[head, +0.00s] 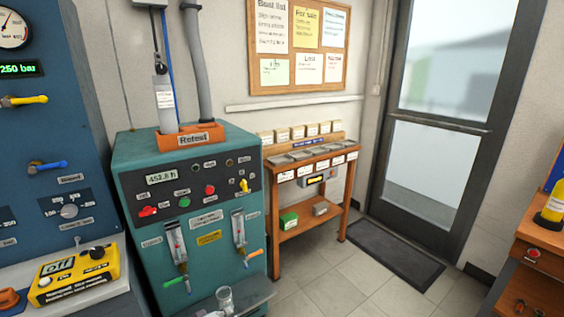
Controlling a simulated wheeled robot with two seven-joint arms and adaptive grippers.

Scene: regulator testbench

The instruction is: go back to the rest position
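Neither of my grippers shows in the head view, so I cannot see whether they are open or shut or hold anything. A teal test machine (128,172) stands at centre left, with a dark control panel (186,190), a display reading 452.8 h and two flow tubes. An orange holder labelled "Retest" (190,137) sits on its top with a grey cylinder (164,97) standing in it.
A blue gauge panel (35,110) and a yellow handheld meter (72,275) are at the left. A wooden rack table (275,240) stands behind the machine. A door (428,170) with a dark mat (395,252) is at the right. A wooden cabinet (540,245) stands far right. The tiled floor between is clear.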

